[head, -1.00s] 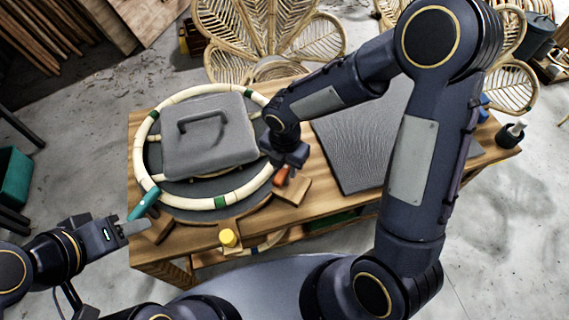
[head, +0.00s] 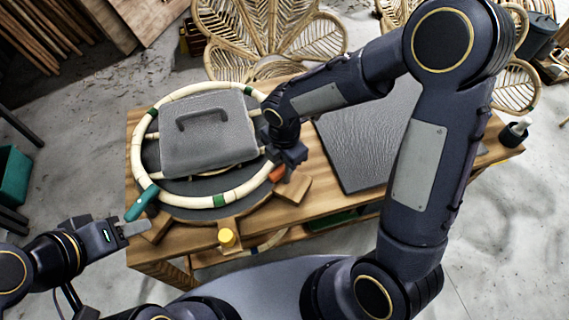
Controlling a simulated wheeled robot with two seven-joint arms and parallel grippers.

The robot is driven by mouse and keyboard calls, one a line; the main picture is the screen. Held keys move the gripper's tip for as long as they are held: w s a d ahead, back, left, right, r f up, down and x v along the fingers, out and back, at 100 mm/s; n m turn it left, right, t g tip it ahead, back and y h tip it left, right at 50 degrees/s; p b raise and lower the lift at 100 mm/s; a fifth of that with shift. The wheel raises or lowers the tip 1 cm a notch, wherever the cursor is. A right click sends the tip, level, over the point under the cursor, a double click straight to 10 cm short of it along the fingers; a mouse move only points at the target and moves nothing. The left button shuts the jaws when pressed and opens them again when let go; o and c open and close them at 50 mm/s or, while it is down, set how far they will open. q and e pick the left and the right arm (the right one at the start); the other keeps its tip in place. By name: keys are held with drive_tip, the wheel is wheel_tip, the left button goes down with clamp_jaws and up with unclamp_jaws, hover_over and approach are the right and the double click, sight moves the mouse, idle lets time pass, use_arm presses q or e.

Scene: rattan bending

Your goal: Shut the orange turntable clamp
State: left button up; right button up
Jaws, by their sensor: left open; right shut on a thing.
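The orange clamp (head: 277,173) is at the right edge of the round dark turntable (head: 240,183), against the pale rattan ring (head: 222,199). My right gripper (head: 285,160) is shut on the orange clamp, reaching it from above; its fingers hide part of the clamp. The ring, with dark green bands, lies around the turntable. A teal clamp (head: 142,203) is at the left edge of the ring. My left gripper (head: 138,228) is open and empty, just below the teal clamp near the front left of the table.
A grey plate with a handle (head: 210,140) sits on the turntable inside the ring. A yellow knob (head: 227,237) is at the front of the wooden table (head: 290,212). A dark textured sheet (head: 360,150) lies to the right. A small bottle (head: 514,133) stands at the right end.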

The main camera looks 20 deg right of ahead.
drive_tip(key=m+b, duration=0.1)
drive_tip(key=m, duration=0.2)
drive_tip(key=shift+w+m, duration=0.15)
drive_tip(key=shift+m, duration=0.25)
drive_tip(key=m+b, duration=0.2)
drive_tip(key=m, duration=0.1)
drive_tip(key=shift+w+m, duration=0.1)
drive_tip(key=shift+m, duration=0.2)
drive_tip(key=m+b, duration=0.1)
drive_tip(key=m, duration=0.2)
drive_tip(key=shift+w, duration=0.1)
drive_tip(key=shift+m+b, duration=0.4)
drive_tip(key=shift+m, duration=1.3)
drive_tip(key=shift+d, duration=0.1)
drive_tip(key=o, duration=1)
drive_tip(key=shift+r, duration=3.95)
